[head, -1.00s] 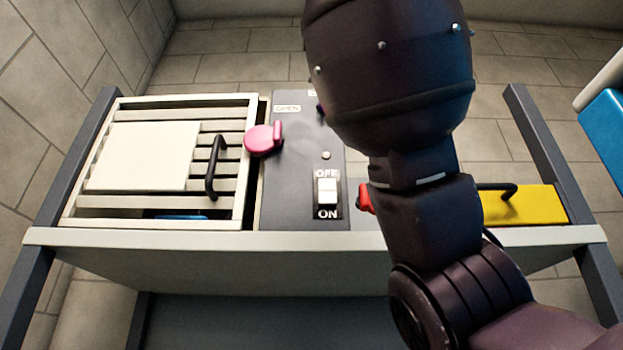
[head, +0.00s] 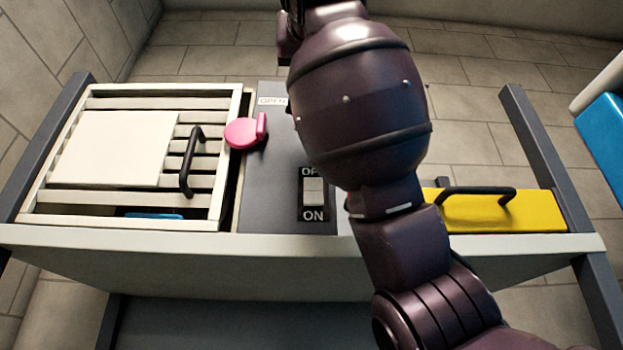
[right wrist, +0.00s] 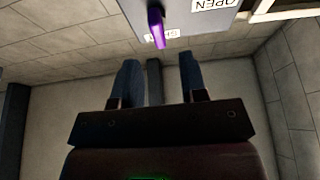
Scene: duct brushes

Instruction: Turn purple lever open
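The purple lever (right wrist: 157,28) shows in the right wrist view, sticking out from the grey panel beside a partly covered label. An "OPEN" label (right wrist: 213,4) is to its right. My right gripper (right wrist: 159,75) is open and empty, its two dark fingers apart, with the lever ahead of the gap and not touching. In the head view my right arm covers the right part of the grey panel (head: 262,190) and hides the lever; an "OPEN" label (head: 272,101) shows at the panel's back. My left gripper is not in view.
A pink knob (head: 246,131) and an OFF/ON switch (head: 314,192) sit on the panel. Left is a slatted vent frame (head: 232,155) with a white plate (head: 115,148) and black handle (head: 190,162). Right is a yellow block (head: 500,212) with a handle. A blue object (head: 604,130) is far right.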

